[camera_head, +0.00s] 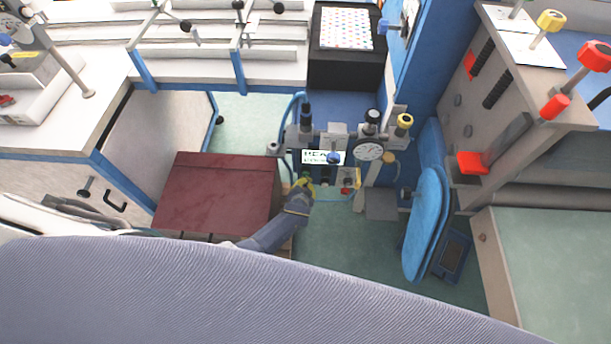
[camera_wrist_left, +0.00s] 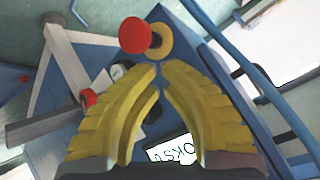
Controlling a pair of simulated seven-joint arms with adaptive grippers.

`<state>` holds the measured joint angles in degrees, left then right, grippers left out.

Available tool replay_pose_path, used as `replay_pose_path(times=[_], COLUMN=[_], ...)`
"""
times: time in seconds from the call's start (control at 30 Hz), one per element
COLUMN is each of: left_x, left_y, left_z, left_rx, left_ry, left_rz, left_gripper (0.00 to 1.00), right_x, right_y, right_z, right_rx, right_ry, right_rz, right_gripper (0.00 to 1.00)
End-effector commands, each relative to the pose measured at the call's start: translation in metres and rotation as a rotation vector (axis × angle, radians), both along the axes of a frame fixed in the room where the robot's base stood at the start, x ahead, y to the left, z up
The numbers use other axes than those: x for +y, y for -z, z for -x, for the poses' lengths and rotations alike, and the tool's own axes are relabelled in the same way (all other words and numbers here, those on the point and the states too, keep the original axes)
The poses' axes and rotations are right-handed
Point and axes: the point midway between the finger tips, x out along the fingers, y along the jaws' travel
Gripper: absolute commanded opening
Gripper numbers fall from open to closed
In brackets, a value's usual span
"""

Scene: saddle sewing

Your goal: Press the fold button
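A red round button (camera_wrist_left: 135,36) on a yellow collar (camera_wrist_left: 160,41) stands on a blue panel, just beyond my left fingertips in the left wrist view. I see no label naming it as the fold button. In the head view a small red button (camera_head: 346,190) shows at the lower right of the instrument panel. My left gripper (camera_wrist_left: 160,68) has yellow ribbed fingers with tips nearly together and nothing between them. In the head view the left gripper (camera_head: 303,184) is just below the lit display. Contact with the button cannot be told. My right gripper is not in view.
The panel carries a lit display (camera_head: 322,157), a round dial (camera_head: 369,151) and a yellow knob (camera_head: 404,121). A second red knob (camera_wrist_left: 88,97) is left of the fingers. A dark red box (camera_head: 215,192) lies left of the arm; a blue padded board (camera_head: 427,225) stands right.

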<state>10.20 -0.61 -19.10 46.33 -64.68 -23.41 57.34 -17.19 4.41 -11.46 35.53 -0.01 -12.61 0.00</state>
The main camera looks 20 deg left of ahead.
Motion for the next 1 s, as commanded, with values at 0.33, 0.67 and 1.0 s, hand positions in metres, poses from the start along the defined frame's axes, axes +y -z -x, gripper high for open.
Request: replay_pose_path(times=[0.33,0.67,1.0], left_x=[0.0005,0.0019,0.002], left_y=[0.0,-0.0002,-0.0001], left_z=[-0.0019,-0.0088,-0.0086], left_rx=[0.0,0.0,0.0], left_ry=[0.0,-0.001,0.0], left_rz=[0.0,0.001,0.0], left_gripper=[0.0,0.0,0.0], right_x=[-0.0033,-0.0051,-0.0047], right_y=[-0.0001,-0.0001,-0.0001], right_z=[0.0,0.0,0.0], right_rx=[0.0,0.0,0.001], right_ry=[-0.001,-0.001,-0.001], right_rz=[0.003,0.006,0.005], right_gripper=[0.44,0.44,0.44])
